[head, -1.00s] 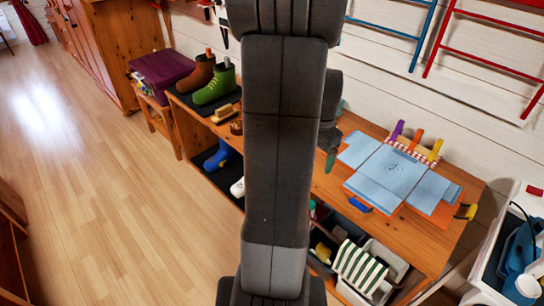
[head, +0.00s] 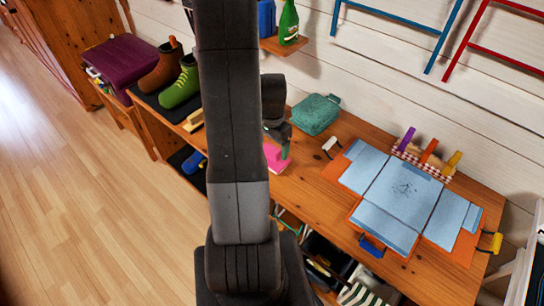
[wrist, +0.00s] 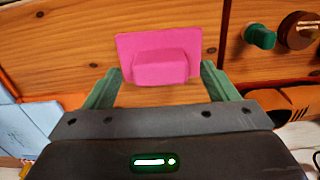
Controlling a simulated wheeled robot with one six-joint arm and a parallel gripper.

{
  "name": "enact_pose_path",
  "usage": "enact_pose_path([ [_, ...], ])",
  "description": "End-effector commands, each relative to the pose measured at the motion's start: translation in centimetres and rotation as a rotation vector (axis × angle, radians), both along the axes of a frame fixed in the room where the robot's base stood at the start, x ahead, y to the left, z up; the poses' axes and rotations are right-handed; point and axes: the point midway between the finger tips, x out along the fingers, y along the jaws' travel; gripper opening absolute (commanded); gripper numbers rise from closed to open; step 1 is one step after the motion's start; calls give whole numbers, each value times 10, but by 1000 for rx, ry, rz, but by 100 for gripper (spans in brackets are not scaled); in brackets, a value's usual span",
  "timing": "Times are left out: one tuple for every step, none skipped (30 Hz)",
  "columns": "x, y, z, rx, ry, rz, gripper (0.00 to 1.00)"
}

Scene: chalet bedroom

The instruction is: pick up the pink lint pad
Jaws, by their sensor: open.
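The pink lint pad (head: 274,158) lies on the wooden bench top, partly hidden behind my arm in the head view. In the wrist view the pink lint pad (wrist: 160,58) is a flat pink plate with a raised pink block on it. My gripper (wrist: 158,85) is open, with its two green fingers on either side of the pad's near part. I cannot tell whether the fingers touch it. In the head view my gripper (head: 284,150) shows only in part, beside the pad.
A teal case (head: 315,114) stands behind the pad against the wall. Blue cloth sheets (head: 400,192) on an orange board lie to the right. Green and brown boots (head: 182,84) stand to the left. Some bare wood (head: 305,180) shows in front of the pad.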

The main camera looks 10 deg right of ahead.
Motion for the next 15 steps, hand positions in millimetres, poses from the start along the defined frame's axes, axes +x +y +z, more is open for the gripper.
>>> enact_pose_path([
  [-1, 0, -6, 0, 3, 0, 80],
  [-1, 0, -9, 1, 3, 0, 80],
  [0, 0, -13, 0, 3, 0, 80],
  [0, 0, -16, 0, 3, 0, 80],
  [0, 0, -18, 0, 1, 0, 80],
  [0, 0, -20, 0, 1, 0, 80],
  [0, 0, -21, 0, 1, 0, 80],
  [0, 0, -22, 0, 0, 0, 80],
  [0, 0, -23, 0, 0, 0, 80],
  [0, 0, -23, 0, 0, 0, 80],
  [0, 0, -23, 0, 0, 0, 80],
  [0, 0, -23, 0, -1, 0, 80],
  [0, 0, -23, 0, -1, 0, 80],
  [0, 0, -23, 0, -1, 0, 80],
  [0, 0, -23, 0, 0, 0, 80],
])
